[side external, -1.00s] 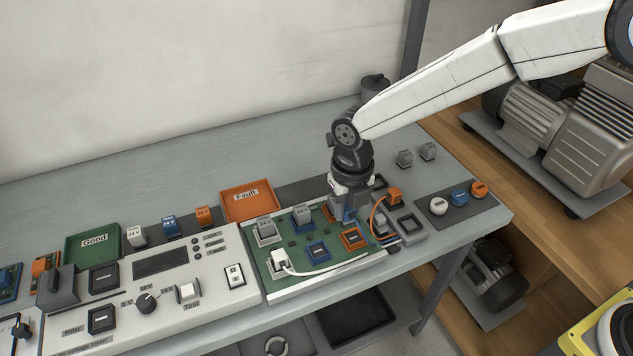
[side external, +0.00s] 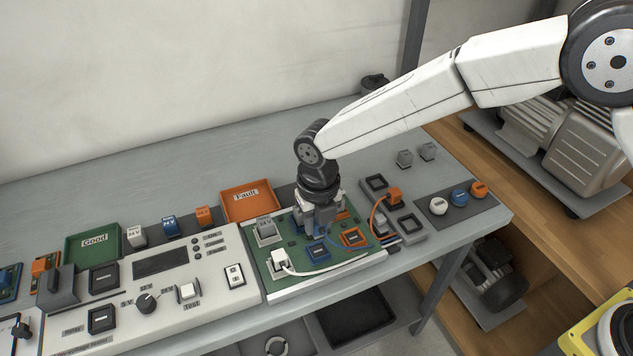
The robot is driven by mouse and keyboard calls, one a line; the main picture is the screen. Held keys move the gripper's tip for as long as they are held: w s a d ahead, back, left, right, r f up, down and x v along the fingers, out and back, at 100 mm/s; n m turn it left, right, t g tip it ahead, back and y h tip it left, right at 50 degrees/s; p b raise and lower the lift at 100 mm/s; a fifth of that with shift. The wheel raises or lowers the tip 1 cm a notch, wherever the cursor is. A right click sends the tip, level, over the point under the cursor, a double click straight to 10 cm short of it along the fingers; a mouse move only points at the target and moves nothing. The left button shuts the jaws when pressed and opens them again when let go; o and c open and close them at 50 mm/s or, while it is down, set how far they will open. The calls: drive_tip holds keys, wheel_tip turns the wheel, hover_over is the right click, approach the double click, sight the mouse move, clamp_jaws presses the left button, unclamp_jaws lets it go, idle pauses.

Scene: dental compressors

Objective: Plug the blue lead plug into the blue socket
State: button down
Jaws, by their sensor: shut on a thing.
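The blue socket (side external: 318,252) is a square blue frame with a dark middle on the front part of the green board (side external: 290,266). My gripper (side external: 323,230) points down over the board, just above and behind the blue socket. It is shut on the blue lead plug (side external: 325,227), which is mostly hidden between the fingers. A thin blue lead (side external: 359,245) runs from it to the right across the board. I cannot tell whether the plug touches the board or socket. The orange socket (side external: 354,238) lies to the right.
A white plug (side external: 281,260) with a white lead sits at the board's front left. A grey relay (side external: 266,230) stands behind it. An orange plug (side external: 394,196) stands on a holder to the right. The fault tray (side external: 252,207) is behind.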

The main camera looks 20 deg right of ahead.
sight(318, 251)
drive_tip(key=shift+f, duration=0.2)
drive_tip(key=shift+f, duration=1.65)
drive_tip(key=shift+f, duration=1.1)
idle(1.5)
unclamp_jaws()
idle(0.3)
drive_tip(key=shift+r, duration=0.1)
drive_tip(key=shift+r, duration=3.45)
